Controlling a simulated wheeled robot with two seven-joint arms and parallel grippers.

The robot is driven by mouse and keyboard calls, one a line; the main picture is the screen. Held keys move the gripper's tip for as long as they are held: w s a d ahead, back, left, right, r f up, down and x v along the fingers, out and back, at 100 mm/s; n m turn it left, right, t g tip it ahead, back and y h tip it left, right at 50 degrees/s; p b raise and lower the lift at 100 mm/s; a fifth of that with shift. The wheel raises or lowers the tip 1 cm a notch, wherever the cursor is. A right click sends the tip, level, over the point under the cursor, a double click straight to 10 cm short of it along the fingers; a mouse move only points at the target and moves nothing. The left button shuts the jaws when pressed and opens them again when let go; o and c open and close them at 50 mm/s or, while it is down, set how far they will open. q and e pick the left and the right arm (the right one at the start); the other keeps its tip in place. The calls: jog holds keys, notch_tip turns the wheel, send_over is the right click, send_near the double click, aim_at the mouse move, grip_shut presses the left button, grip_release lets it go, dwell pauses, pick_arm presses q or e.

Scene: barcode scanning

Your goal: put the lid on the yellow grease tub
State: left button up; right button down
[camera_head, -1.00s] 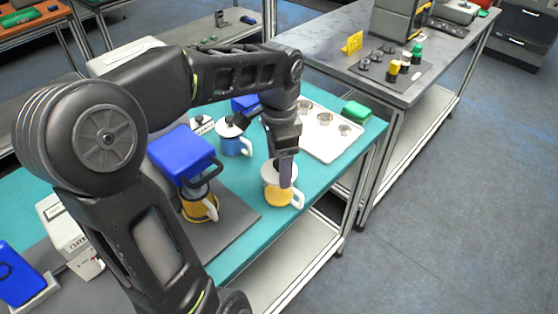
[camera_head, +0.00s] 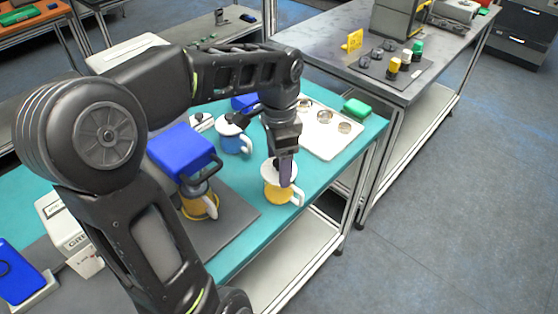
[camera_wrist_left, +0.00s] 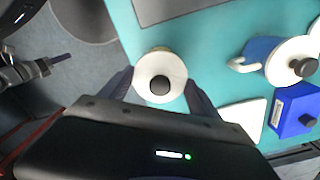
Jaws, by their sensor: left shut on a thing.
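The yellow grease tub (camera_head: 281,195) stands on the teal mat near the table's right edge, its white handle to the right. The white lid (camera_wrist_left: 153,66) with a black knob (camera_wrist_left: 160,85) is at the tub's mouth. It also shows in the head view (camera_head: 268,172), partly hidden by my gripper. My left gripper (camera_head: 286,180) is shut on the lid from above; in the wrist view (camera_wrist_left: 160,88) its two fingers flank the lid. A thin tan edge shows past the lid there. I cannot tell whether the lid touches the rim. My right gripper is not in view.
A blue tub (camera_head: 233,145) with a white lid stands behind. A white tray (camera_head: 320,148) with several rings and a green box (camera_head: 357,107) lie at the back right.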

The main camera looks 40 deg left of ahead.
pick_arm(q)
jog(key=shift+f, duration=0.35)
dwell(0.8)
jog(key=o, duration=1.4)
jog(key=shift+o, duration=0.4)
jog(key=shift+r, duration=0.15)
notch_tip(320, 180, up, 6)
jog(key=p, duration=0.4)
jog(key=shift+p, duration=0.35)
